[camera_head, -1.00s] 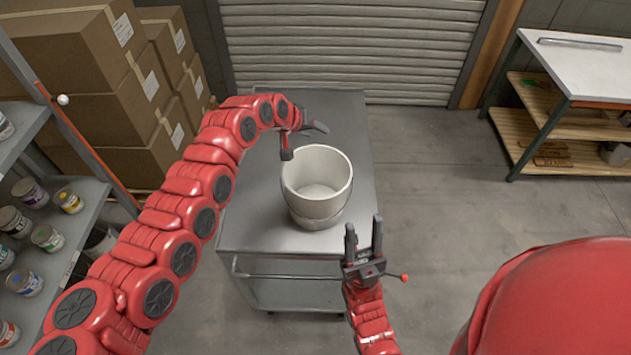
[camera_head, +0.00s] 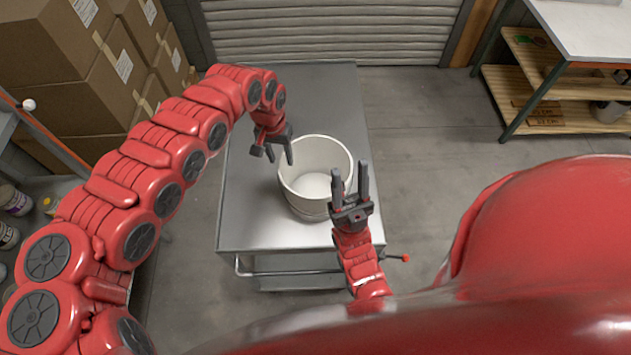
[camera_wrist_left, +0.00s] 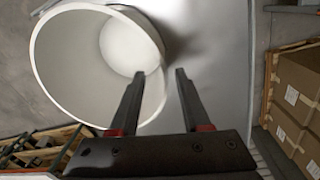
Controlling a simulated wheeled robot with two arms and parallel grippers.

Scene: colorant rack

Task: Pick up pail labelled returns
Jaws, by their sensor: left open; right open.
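A white pail (camera_head: 308,163) stands upright on the grey metal cart (camera_head: 245,205). No label shows on the side I see. My left gripper (camera_head: 277,153) is open at the pail's left rim. In the left wrist view the pail (camera_wrist_left: 68,62) shows its open mouth, and one finger of the left gripper (camera_wrist_left: 158,88) overlaps its rim while the other is outside it. I cannot tell whether they touch. My right gripper (camera_head: 350,184) is open and empty, in front of the pail's right side and covering part of it.
Cardboard boxes (camera_head: 60,60) are stacked at the left. A shelf with cans (camera_head: 14,203) stands at the lower left. A workbench (camera_head: 590,30) is at the upper right. A roller shutter (camera_head: 330,30) closes the back. The cart top behind the pail is clear.

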